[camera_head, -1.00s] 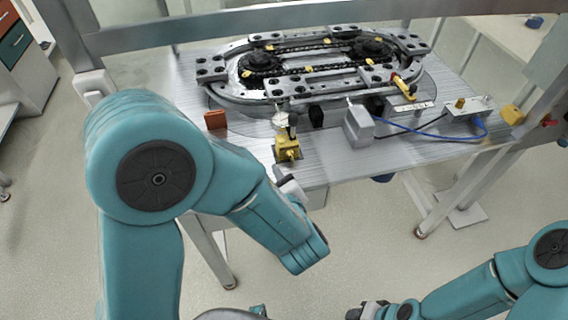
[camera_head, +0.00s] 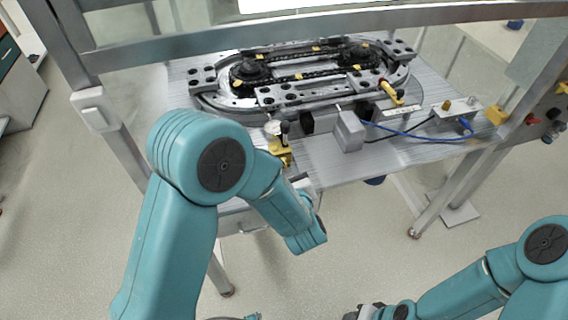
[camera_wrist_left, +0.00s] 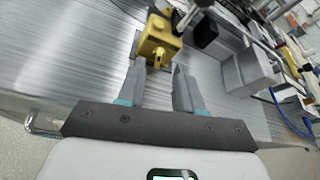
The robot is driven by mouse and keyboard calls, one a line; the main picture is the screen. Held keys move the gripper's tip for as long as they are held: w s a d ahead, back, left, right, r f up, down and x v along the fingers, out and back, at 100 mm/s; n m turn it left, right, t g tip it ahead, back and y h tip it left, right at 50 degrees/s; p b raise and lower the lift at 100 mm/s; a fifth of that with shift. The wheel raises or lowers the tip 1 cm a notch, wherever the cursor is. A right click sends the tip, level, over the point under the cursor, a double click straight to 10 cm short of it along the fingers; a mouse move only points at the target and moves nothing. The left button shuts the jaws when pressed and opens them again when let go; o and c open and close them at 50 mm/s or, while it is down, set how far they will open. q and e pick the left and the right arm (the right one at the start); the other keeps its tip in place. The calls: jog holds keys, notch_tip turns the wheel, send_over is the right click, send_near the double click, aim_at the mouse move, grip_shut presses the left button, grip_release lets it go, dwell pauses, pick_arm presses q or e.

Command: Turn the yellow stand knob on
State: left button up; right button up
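The yellow stand (camera_head: 279,151) is near the front edge of the table, with a round dial gauge (camera_head: 272,128) above it. In the left wrist view the yellow stand (camera_wrist_left: 160,38) shows its knob (camera_wrist_left: 157,58) facing me, just beyond the fingertips. My left gripper (camera_wrist_left: 158,72) is open, its two fingers apart on either side of the line to the knob, with nothing between them. In the head view my left arm partly hides the stand and the gripper. My right gripper (camera_head: 365,311) is low at the bottom edge, away from the table; its fingers are unclear.
The oval ring track (camera_head: 310,80) fills the back of the table (camera_head: 330,170). A grey block (camera_head: 348,132) and a black block stand right of the yellow stand. A box with a blue cable (camera_head: 458,108) lies further right. A metal frame post stands at left.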

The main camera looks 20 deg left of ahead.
aim_at(284, 160)
pick_arm(q)
jog(key=shift+x, duration=2.3)
grip_shut()
jog(key=shift+w+d+m+g+y, duration=0.1)
jog(key=shift+d+m+g+y, duration=0.15)
jog(key=shift+m, duration=0.3)
jog(key=shift+w+d+m+g+y, duration=0.15)
jog(key=shift+m+y, duration=0.2)
jog(key=shift+m, duration=0.2)
jog(key=shift+w+d+m+g+y, duration=0.1)
jog(key=shift+m+g+y, duration=0.4)
jog(key=shift+m, duration=0.4)
jog(key=m+y, duration=0.2)
jog(key=m, duration=0.1)
jog(key=m+y, duration=0.1)
jog(key=shift+w+d+f+g, duration=0.2)
jog(key=shift+w+d+g, duration=0.1)
jog(key=shift+d+g, duration=0.1)
jog(key=shift+m, duration=0.3)
